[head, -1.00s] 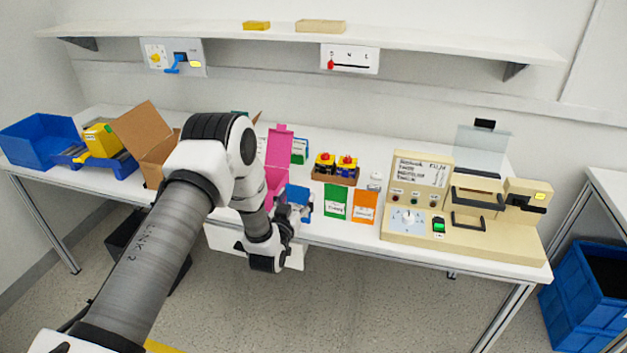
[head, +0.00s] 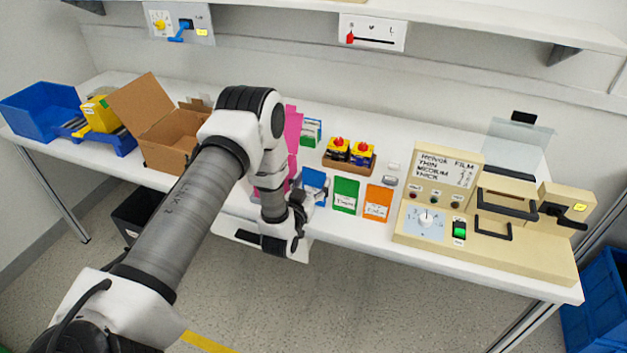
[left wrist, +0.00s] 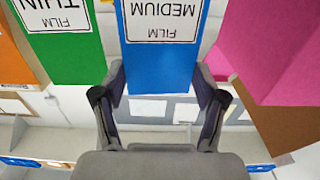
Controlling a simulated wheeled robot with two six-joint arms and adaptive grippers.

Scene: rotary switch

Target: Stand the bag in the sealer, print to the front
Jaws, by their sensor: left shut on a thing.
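My left gripper (left wrist: 160,100) is shut on the lower part of the blue bag (left wrist: 157,65). In the left wrist view the bag's white label reads "MEDIUM FILM", upside down. In the head view the blue bag (head: 314,182) shows just beyond my left gripper (head: 299,198), left of the green bag (head: 345,194); the fingers are partly hidden. The beige sealer (head: 540,248) stands at the right end of the table, well away from the bag. It has a dial (head: 426,219), a green switch (head: 459,231) and a card listing thin, medium and thick film. My right gripper is not in view.
The orange bag (head: 377,203) is right of the green one. A magenta box (head: 293,130) is left of the blue bag, partly behind my arm. A wooden tray with yellow-and-red items (head: 349,164) is behind. A cardboard box (head: 170,140) and blue bin (head: 40,112) are left.

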